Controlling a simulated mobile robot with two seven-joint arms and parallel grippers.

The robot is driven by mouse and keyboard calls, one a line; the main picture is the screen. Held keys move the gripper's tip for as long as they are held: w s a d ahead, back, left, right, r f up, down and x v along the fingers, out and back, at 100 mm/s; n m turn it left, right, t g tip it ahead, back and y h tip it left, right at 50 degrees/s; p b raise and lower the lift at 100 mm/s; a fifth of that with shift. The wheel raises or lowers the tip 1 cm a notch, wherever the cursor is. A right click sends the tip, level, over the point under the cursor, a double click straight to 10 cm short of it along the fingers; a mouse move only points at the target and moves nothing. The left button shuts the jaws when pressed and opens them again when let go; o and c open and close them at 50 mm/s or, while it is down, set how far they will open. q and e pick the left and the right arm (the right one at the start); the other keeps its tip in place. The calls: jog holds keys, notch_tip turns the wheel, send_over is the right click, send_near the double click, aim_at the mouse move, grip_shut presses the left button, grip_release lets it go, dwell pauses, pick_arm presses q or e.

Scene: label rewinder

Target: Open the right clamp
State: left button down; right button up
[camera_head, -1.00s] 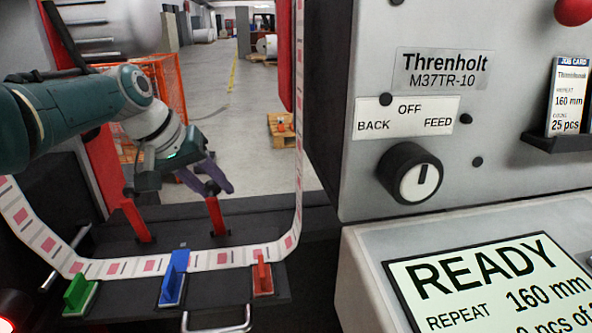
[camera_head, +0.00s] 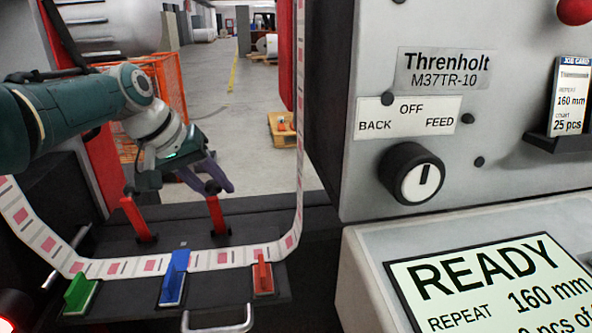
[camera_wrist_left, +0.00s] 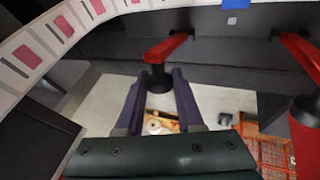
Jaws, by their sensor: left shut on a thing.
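The right clamp has a red lever (camera_head: 216,215) with black ends, standing up from the dark plate behind the label web. My left gripper (camera_head: 211,187), with purple fingers, is at its upper end. In the left wrist view the fingers (camera_wrist_left: 162,76) are shut on the black end of the right clamp's lever (camera_wrist_left: 165,48). The left clamp's red lever (camera_head: 137,218) also stands up, untouched; it shows at the right of the wrist view (camera_wrist_left: 302,55). My right gripper is not in view.
The label web (camera_head: 210,259) runs in front of the clamps, past green (camera_head: 78,293), blue (camera_head: 174,278) and red (camera_head: 262,274) pieces. The machine panel with its knob (camera_head: 411,174) stands at right. An orange cage (camera_head: 168,85) is behind my arm.

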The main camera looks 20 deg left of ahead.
pick_arm(q)
jog(key=shift+f, duration=0.1)
dwell(0.3)
jog(key=c, duration=0.8)
grip_release()
jog(key=shift+s+d, duration=0.1)
jog(key=shift+r, duration=0.25)
jog(key=shift+p+v, duration=3.25)
jog(key=shift+v, duration=1.45)
